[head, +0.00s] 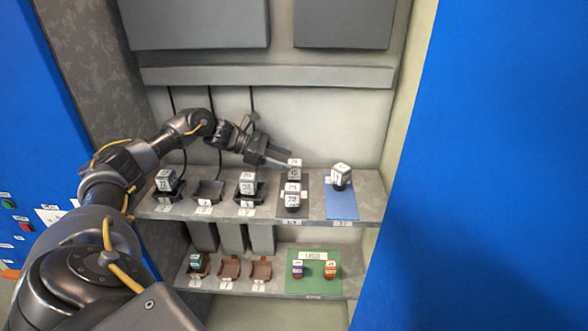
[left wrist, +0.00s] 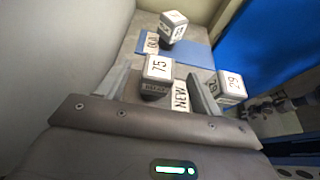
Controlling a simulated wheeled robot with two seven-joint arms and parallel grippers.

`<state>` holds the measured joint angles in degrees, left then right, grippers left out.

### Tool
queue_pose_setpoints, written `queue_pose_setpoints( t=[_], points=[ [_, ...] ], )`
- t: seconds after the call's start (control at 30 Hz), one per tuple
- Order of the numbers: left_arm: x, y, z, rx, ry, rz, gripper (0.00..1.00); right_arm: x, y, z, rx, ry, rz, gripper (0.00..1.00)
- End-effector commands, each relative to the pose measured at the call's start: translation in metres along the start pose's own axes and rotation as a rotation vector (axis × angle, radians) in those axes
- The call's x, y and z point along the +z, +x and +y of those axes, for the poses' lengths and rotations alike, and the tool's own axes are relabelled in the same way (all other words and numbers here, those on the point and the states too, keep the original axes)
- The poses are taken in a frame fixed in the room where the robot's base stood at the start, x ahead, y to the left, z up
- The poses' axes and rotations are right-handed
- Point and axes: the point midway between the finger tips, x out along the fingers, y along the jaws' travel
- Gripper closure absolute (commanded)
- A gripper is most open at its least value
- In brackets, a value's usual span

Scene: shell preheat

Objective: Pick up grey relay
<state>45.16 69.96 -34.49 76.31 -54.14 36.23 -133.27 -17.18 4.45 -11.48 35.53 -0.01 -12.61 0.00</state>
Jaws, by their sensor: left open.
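Several grey relays with white number labels stand on the upper shelf. One relay (head: 295,172) is at the back of a dark mat; in the left wrist view it reads 75 (left wrist: 157,70). My left gripper (head: 287,162) is open, reaching in from the left beside it. In the left wrist view its fingers (left wrist: 158,82) are on either side of that relay, apart from it as far as I can see. Another relay (head: 292,201) stands in front on the same mat, marked 29 (left wrist: 231,86), outside the right-hand finger. A relay (head: 341,177) is on a blue mat. My right gripper is not in view.
Dark sockets on the left hold relays (head: 166,181) and (head: 246,185), with an empty socket (head: 207,192) between. The lower shelf has brown sockets (head: 229,267) and a green mat (head: 314,286) with purple and orange pieces. Blue panels (head: 490,170) flank the cabinet.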

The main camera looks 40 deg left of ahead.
Motion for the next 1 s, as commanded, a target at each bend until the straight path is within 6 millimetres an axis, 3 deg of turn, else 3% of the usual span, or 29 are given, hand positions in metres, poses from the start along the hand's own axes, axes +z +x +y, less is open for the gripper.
queue_pose_setpoints(
  t=[0.27, 0.47, 0.6, 0.9, 1.0],
  points=[
    [0.001, 0.011, 0.0, -0.001, -0.002, 0.0, 0.35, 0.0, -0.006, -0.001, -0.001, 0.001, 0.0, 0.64],
    [0.002, 0.036, 0.0, -0.003, -0.005, -0.002, 0.35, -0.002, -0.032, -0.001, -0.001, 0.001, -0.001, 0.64],
    [-0.002, 0.054, 0.0, -0.001, -0.003, -0.001, 0.35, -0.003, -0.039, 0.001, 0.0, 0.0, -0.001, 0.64],
    [-0.005, 0.061, 0.0, 0.0, 0.0, 0.001, 0.35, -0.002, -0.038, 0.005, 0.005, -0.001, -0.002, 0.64],
    [-0.005, 0.06, 0.0, 0.0, 0.0, 0.001, 0.46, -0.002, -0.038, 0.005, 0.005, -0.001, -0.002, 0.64]
  ],
)
